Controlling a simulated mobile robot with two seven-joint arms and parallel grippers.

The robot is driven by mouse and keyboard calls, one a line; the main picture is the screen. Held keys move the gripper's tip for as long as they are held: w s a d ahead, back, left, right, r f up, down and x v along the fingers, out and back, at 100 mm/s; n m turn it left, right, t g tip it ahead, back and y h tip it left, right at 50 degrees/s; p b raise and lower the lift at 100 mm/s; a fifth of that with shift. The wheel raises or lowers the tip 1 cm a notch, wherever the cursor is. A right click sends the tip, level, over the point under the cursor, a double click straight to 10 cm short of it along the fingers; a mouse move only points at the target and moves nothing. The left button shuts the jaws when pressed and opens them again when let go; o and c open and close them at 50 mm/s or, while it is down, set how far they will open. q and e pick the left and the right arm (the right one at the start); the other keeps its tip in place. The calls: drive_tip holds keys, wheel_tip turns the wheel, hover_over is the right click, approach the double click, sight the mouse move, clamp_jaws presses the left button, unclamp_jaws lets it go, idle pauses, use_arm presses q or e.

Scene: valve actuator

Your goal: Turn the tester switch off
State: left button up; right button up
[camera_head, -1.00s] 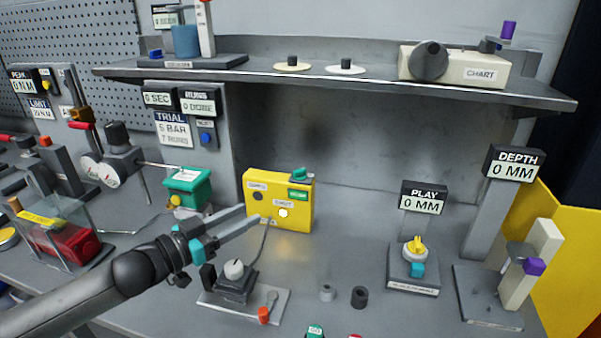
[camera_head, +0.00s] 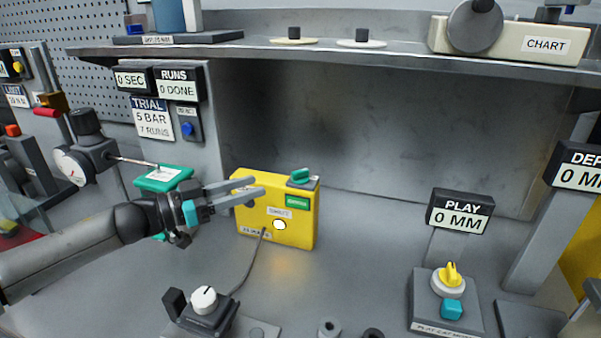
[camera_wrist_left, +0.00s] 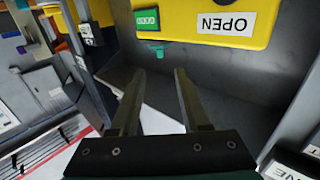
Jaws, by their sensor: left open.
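The tester is a yellow box (camera_head: 250,222) on the bench in the head view, with a cable at its lower front. A small green switch (camera_head: 299,176) sits on its top right, above a green label (camera_head: 297,202). My left gripper (camera_head: 253,186) is open and empty, its fingers overlapping the upper left of the box, left of the switch. In the left wrist view the box (camera_wrist_left: 185,38) fills the top, with a label reading OPEN. The green switch (camera_wrist_left: 156,49) shows just beyond the open fingers (camera_wrist_left: 160,73), apart from them. My right gripper is not in view.
A small device with a white knob (camera_head: 204,298) stands in front of the tester. A green block (camera_head: 163,179) with a gauge (camera_head: 75,166) is to the left. A shelf (camera_head: 330,54) runs above.

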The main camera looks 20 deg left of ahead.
sight(292, 175)
use_arm(q)
drive_tip(key=x, duration=1.2)
drive_tip(key=shift+w, duration=0.1)
drive_tip(key=shift+c, duration=0.3)
clamp_jaws()
